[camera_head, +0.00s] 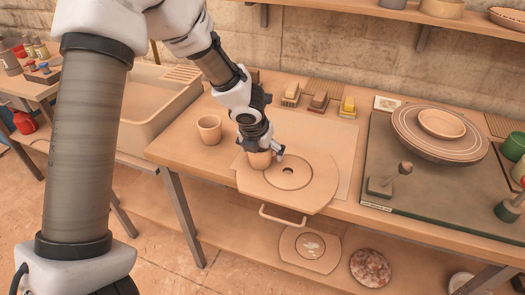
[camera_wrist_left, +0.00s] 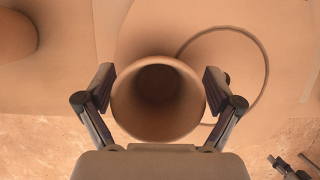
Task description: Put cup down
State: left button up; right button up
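A small tan cup (camera_head: 259,160) is between the fingers of my left gripper (camera_head: 264,152), over the left part of a round-ended board (camera_head: 315,186) with a ring and a dark centre hole. The left wrist view looks into the open mouth of the cup (camera_wrist_left: 158,98), with a finger close on each side. The fingers seem to touch its wall. I cannot tell whether the cup's base rests on the board. A second tan cup (camera_head: 209,129) stands upright on the table to the left. My right gripper is in neither view.
A dark green mat (camera_head: 435,190) on the right holds a plate with a bowl (camera_head: 441,123) and a stamp-like tool (camera_head: 390,180). Several small blocks (camera_head: 319,101) line the table's back. A basin (camera_head: 150,108) stands left. A shelf (camera_head: 400,12) runs above.

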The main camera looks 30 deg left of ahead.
pick_arm(q)
jog(key=shift+d, duration=0.2)
jog(key=shift+a+r, duration=0.1)
jog(key=shift+r, duration=0.05)
jog(key=shift+r+p, duration=0.3)
jog(key=shift+r, duration=0.05)
jog(key=p+v, duration=0.4)
jog(key=v, duration=0.7)
jog(key=shift+s, duration=0.2)
